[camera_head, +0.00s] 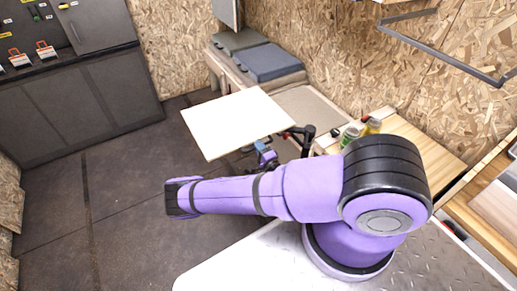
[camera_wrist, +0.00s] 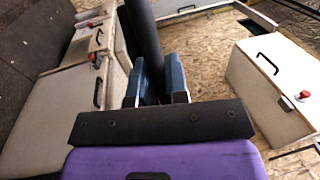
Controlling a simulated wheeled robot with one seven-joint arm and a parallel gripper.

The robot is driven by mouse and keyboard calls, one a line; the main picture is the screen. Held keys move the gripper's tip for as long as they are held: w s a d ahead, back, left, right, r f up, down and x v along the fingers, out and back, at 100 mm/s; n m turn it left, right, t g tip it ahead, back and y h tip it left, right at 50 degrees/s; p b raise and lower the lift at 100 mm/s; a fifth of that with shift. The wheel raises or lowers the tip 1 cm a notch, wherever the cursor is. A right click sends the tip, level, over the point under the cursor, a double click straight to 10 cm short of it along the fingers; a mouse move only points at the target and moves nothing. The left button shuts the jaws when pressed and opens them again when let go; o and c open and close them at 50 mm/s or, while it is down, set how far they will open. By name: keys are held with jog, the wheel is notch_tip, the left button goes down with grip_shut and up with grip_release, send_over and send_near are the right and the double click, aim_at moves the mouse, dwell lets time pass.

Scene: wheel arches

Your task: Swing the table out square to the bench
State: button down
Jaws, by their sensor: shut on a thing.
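The table (camera_head: 238,122) is a pale, flat board in the middle of the head view, out over the floor in front of the bench (camera_head: 308,103). Its right edge runs close to the bench front; I cannot tell the exact angle between them. A black jointed support (camera_head: 305,132) shows at its right corner, by the bench. My gripper (camera_head: 265,155) is low beside the table's near edge, partly hidden by my arm. In the wrist view my gripper (camera_wrist: 158,80) has its two blue fingers shut on a dark bar (camera_wrist: 143,38) that runs up out of the picture.
Grey cushions (camera_head: 270,62) lie on the bench's far end. A can (camera_head: 349,136) and a bottle (camera_head: 371,127) stand on the wooden counter (camera_head: 428,143) at right. Dark cabinets (camera_head: 75,105) line the left wall. The floor (camera_head: 130,185) left of the table is clear.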

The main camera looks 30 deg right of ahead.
jog(key=c, duration=1.1)
grip_release()
jog(key=shift+c, duration=0.2)
jog(key=s+f, duration=0.2)
jog(key=s, duration=0.8)
jog(key=shift+s+a, duration=0.2)
jog(key=shift+s, duration=0.1)
jog(key=shift+f, duration=0.1)
